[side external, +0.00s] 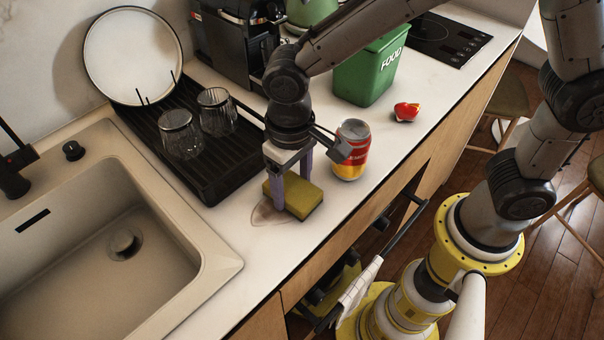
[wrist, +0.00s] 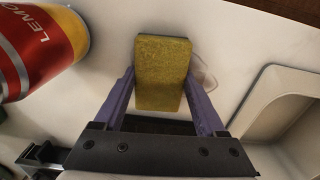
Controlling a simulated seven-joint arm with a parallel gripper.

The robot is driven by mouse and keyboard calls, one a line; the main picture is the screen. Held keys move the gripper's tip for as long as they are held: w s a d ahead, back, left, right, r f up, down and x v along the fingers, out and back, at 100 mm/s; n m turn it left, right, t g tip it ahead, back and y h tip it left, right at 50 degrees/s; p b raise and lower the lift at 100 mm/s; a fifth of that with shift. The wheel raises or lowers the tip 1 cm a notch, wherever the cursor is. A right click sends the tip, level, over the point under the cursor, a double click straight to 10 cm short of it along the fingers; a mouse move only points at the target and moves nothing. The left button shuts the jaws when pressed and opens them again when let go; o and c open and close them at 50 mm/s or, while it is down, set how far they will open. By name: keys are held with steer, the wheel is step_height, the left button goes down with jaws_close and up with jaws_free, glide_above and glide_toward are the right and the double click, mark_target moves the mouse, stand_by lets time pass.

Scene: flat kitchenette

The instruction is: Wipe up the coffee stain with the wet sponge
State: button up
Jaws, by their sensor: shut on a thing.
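The yellow sponge (side external: 299,199) with a dark green underside is on the white counter in the side external view. My gripper (side external: 289,190) points down over it with purple fingers. In the wrist view the sponge (wrist: 162,72) sits between the two fingers of my gripper (wrist: 164,95), which is shut on it. The brown coffee stain (side external: 268,213) shows on the counter at the sponge's left, partly hidden by the sponge and a finger. In the wrist view a faint part of the stain (wrist: 204,76) shows beside the sponge.
A red and yellow can (side external: 352,152) stands close to the right of my gripper. A green food bin (side external: 368,72) and red piece (side external: 407,112) are farther back.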

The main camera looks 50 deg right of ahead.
mark_target(254, 229)
steer(key=shift+a, duration=4.65)
steer(key=shift+w, duration=0.25)
steer(key=shift+s+d, duration=0.1)
steer(key=shift+d, duration=6.8)
steer(key=shift+a, duration=6.8)
steer(key=shift+a+r, duration=0.1)
steer(key=shift+a, duration=0.1)
step_height(254, 229, up, 8)
steer(key=shift+d, duration=0.1)
